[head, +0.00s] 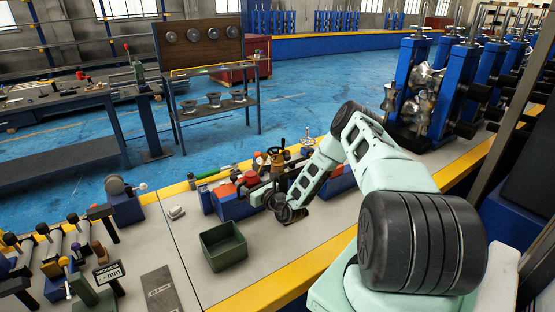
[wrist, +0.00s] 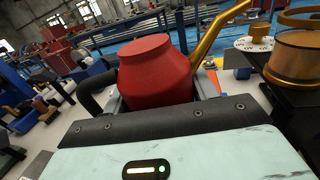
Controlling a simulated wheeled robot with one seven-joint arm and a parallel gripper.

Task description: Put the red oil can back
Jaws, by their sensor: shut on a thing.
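The red oil can (wrist: 155,70) fills the middle of the wrist view, close in front of my gripper (wrist: 155,115). It has a wide red body, a black curved handle on its left and a brass-coloured spout rising to the upper right. My gripper is shut on the can, and its fingertips are mostly hidden. In the head view a red rounded body that looks like the can (head: 249,178) shows at the end of my arm, over the grey bench near blue blocks. I cannot tell whether the can touches anything below it.
A dark green open bin (head: 224,246) stands on the bench in front of my gripper. A brass-coloured cylinder (wrist: 298,62) is close on the right in the wrist view. Several tools and rollers crowd the bench's left end. Bare bench lies right of the bin.

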